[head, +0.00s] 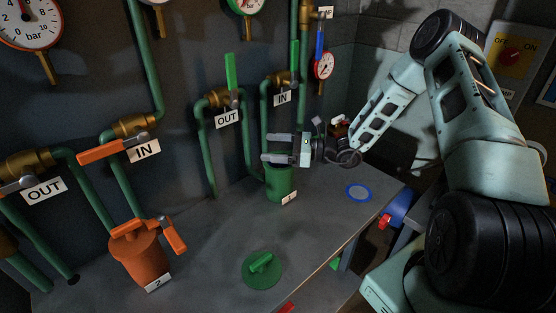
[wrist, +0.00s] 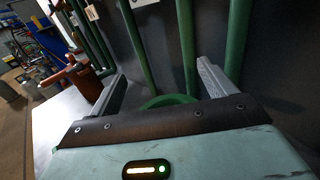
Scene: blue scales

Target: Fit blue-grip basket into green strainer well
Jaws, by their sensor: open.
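The green strainer well (head: 280,187), with a white tag, stands on the grey bench against the pipes. My gripper (head: 268,148) is open just above the well's mouth, its fingers pointing left. In the wrist view, the rim of the well (wrist: 168,101) shows low between the spread fingers (wrist: 163,78), partly hidden by my gripper's body. I see nothing held between the fingers. I cannot make out the well's inside. A blue ring with a pale centre (head: 358,193) lies on the bench to the right. I cannot tell whether it belongs to the blue-grip basket.
A green lid with a handle (head: 262,269) lies at the bench's front. An orange strainer (head: 141,262), tagged 2, stands at the left with an orange handle. Green pipes (head: 205,155) and valves rise behind the well. A blue object (head: 397,208) shows beyond the right edge. Mid-bench is clear.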

